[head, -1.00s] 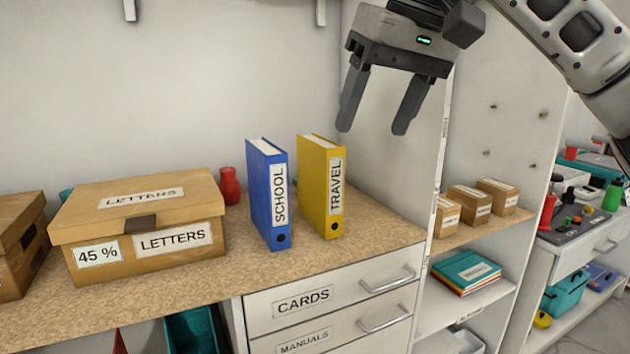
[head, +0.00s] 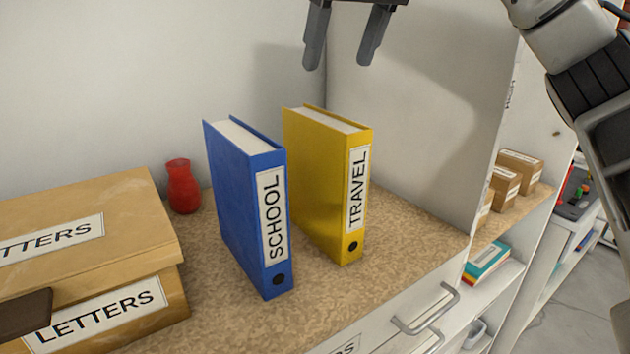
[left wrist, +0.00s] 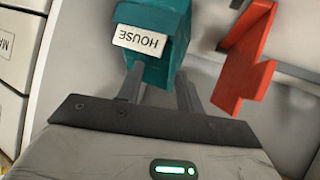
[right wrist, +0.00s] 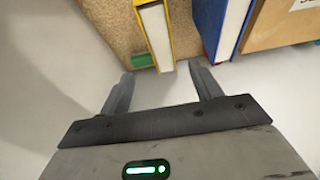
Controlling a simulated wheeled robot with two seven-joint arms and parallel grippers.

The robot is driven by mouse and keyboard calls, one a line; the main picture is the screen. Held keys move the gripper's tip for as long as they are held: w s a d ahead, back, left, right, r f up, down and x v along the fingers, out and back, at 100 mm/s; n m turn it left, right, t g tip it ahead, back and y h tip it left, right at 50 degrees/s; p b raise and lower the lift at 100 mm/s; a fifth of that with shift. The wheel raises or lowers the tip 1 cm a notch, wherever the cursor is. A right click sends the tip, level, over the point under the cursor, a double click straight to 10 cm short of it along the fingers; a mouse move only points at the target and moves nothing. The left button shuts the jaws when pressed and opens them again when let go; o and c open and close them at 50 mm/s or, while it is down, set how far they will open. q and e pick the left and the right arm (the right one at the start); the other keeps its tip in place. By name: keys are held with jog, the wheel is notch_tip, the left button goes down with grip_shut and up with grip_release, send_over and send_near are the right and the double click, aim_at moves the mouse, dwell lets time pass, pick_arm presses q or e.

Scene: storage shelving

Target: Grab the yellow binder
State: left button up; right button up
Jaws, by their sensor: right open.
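The yellow binder (head: 325,180), labelled TRAVEL, stands upright on the speckled shelf top, just right of the blue binder (head: 245,205), labelled SCHOOL. My right gripper (head: 340,65) is open and empty, above the yellow binder in the head view. In the right wrist view the top of the yellow binder (right wrist: 156,38) shows beyond and between the open fingers of the right gripper (right wrist: 162,85), apart from them. The left wrist view shows my left gripper (left wrist: 157,80) with its fingers apart, near a teal box labelled HOUSE (left wrist: 150,35); it is outside the head view.
A cardboard LETTERS box (head: 90,240) and a red vase (head: 183,187) stand left of the binders. A white side panel (head: 430,110) rises at the right, with small boxes (head: 518,168) beyond it. A red object (left wrist: 243,65) is near the left gripper.

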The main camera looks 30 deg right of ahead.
aim_at(324, 117)
jog(key=b+x, duration=0.1)
jog(key=x, duration=0.6)
jog(key=shift+f+b, duration=0.3)
jog(key=shift+b, duration=0.05)
jog(key=shift+b+x, duration=0.4)
jog(key=shift+x, duration=2.1)
jog(key=shift+s+a+f, duration=0.1)
jog(key=shift+s+f, duration=0.1)
jog(key=shift+f, duration=0.1)
grip_shut()
